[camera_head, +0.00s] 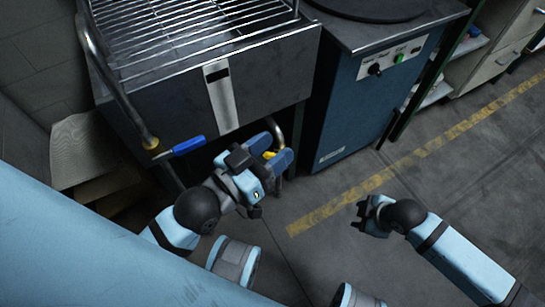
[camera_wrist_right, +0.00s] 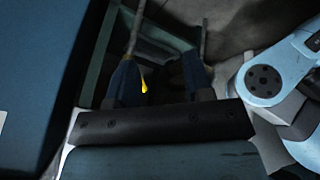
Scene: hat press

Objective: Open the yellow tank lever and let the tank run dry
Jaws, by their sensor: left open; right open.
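The tank is a steel box (camera_head: 270,72) with a wire rack on top, at the upper left of the head view. The small yellow lever (camera_head: 269,155) shows below its front, near a bent metal pipe (camera_head: 279,183). My left gripper (camera_head: 281,142) is open, with its fingers on either side of the lever; I cannot tell whether they touch it. My right gripper (camera_head: 361,213) is open and apart from the tank, over the floor. The lever's base and the pipe's outlet are partly hidden.
A blue-handled lever (camera_head: 185,146) sits on a pipe left of my left gripper. A blue cabinet (camera_head: 350,110) with a control panel stands right of the tank. A yellow floor stripe (camera_head: 400,170) crosses open floor at the right.

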